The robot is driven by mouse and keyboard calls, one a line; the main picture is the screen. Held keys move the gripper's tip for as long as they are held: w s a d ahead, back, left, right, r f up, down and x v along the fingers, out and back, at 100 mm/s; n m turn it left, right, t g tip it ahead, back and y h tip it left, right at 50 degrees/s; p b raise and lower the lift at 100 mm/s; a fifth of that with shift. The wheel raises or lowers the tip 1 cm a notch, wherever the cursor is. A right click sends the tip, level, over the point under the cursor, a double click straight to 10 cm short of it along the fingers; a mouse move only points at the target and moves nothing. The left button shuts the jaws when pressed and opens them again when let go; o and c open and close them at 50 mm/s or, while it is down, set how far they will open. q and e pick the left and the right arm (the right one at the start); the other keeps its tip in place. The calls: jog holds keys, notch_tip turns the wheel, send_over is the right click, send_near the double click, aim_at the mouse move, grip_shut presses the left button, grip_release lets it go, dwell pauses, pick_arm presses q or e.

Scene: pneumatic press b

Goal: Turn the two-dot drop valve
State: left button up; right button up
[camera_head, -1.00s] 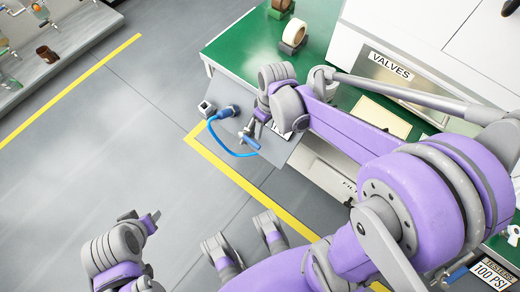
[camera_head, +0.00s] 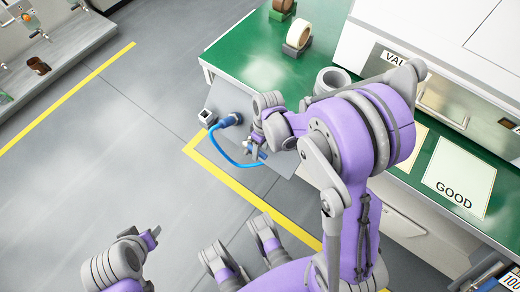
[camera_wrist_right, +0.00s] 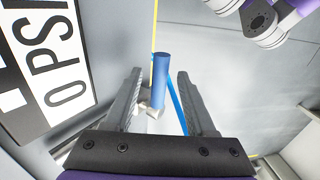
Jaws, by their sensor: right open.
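A drop valve with a blue handle (camera_wrist_right: 161,70) shows in the right wrist view, between the two fingers of my right gripper (camera_wrist_right: 158,100). The fingers are apart, with a gap on each side of the handle. In the head view my right gripper (camera_head: 257,143) is at the grey side panel of the bench, partly covering the valve's blue handle (camera_head: 263,154). I cannot make out any dots on this valve. My left gripper (camera_head: 150,238) is low at the left over the floor, away from the valve; its jaw gap is unclear.
A blue hose (camera_head: 222,153) loops from a blue fitting (camera_head: 229,120) near the valve. The green bench (camera_head: 245,62) carries tape rolls (camera_head: 298,35) and a GOOD mat (camera_head: 459,178). A large sign (camera_wrist_right: 45,65) is close left in the wrist view. Floor at left is clear.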

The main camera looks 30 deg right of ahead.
jog(key=shift+f, duration=0.2)
grip_shut()
dwell(1.4)
